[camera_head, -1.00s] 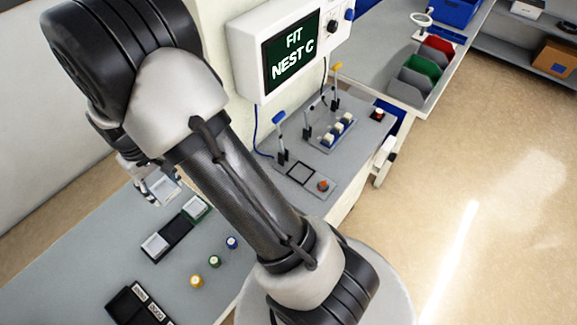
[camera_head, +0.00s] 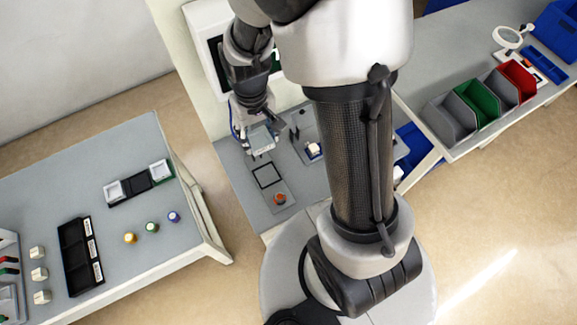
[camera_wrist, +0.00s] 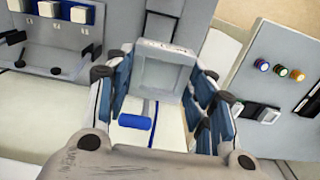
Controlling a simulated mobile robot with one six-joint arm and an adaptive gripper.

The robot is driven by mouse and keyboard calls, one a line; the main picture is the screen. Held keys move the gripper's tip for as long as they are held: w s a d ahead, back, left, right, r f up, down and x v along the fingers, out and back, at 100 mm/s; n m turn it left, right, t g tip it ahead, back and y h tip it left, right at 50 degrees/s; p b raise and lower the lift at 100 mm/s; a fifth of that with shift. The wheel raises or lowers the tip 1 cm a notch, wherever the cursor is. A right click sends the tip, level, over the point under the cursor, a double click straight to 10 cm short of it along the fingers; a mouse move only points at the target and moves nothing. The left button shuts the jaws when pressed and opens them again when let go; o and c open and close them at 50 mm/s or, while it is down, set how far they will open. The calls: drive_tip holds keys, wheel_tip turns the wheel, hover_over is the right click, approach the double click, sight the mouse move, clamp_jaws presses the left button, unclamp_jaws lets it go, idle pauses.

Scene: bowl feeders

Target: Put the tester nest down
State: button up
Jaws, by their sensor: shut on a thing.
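My gripper (camera_head: 250,125) is shut on the tester nest (camera_head: 262,140), a pale grey square tray. The nest is held over the far end of the tester plate, beyond a black square outline (camera_head: 267,175). A red button (camera_head: 280,199) sits in front of the outline. In the wrist view the nest (camera_wrist: 166,72) is between the blue-padded fingers of my gripper (camera_wrist: 160,90). A blue lever handle (camera_wrist: 135,122) shows below the nest in that view. Whether the nest touches the plate cannot be told.
My arm hides part of the bench and the screen. A rack (camera_head: 135,185) on the left table holds two pale nests, with coloured round pieces (camera_head: 152,227) and a black tray (camera_head: 68,262) nearby. A fixture with white blocks (camera_wrist: 82,14) is beside the tester. Coloured bins (camera_head: 477,105) stand at right.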

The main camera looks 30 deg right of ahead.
sight(267, 175)
wheel_tip(267, 175, down, 20)
drive_tip(key=b, duration=0.6)
drive_tip(key=shift+d, duration=0.1)
drive_tip(key=shift+s, duration=0.1)
drive_tip(key=o, duration=0.7)
drive_tip(key=shift+f+b, duration=0.2)
drive_tip(key=shift+b, duration=0.1)
drive_tip(key=o, duration=0.5)
drive_tip(key=shift+r, duration=0.1)
drive_tip(key=shift+c, duration=0.2)
